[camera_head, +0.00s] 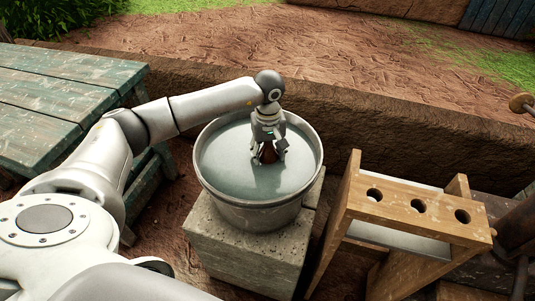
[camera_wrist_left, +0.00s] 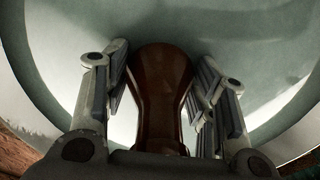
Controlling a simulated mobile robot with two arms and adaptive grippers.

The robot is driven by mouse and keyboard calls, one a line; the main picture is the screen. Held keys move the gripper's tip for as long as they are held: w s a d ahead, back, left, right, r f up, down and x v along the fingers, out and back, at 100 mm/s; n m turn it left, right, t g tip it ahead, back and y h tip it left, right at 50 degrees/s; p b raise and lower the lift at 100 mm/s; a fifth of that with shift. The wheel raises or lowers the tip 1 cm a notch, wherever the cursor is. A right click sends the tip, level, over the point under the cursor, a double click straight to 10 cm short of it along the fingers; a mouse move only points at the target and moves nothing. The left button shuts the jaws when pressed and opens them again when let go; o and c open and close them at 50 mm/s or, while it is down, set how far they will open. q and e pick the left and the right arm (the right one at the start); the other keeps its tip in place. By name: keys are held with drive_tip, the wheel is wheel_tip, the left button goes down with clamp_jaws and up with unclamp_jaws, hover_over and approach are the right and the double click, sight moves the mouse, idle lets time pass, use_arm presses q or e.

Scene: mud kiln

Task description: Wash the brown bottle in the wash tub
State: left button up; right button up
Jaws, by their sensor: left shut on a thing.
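The brown bottle (camera_head: 266,153) is at the water in the grey wash tub (camera_head: 211,190), right of the tub's middle in the head view. My left gripper (camera_head: 268,146) points down over the tub and is shut on the bottle. In the left wrist view the brown bottle (camera_wrist_left: 160,85) lies between the two fingers of the left gripper (camera_wrist_left: 160,95), with the tub's pale water around it. How deep the bottle sits in the water is hard to tell. My right gripper is not in view.
The tub stands on a concrete block (camera_head: 245,255). A wooden rack (camera_head: 410,207) with round holes stands to the right. A weathered green table (camera_head: 60,100) is at the left. A low mud wall (camera_head: 360,115) runs behind the tub.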

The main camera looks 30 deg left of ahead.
use_arm(q)
wheel_tip(320, 180, up, 16)
drive_tip(key=p, duration=0.8)
drive_tip(key=shift+f+p, duration=0.1)
drive_tip(key=shift+p, duration=0.25)
drive_tip(key=shift+r, duration=0.4)
drive_tip(key=shift+f, duration=0.1)
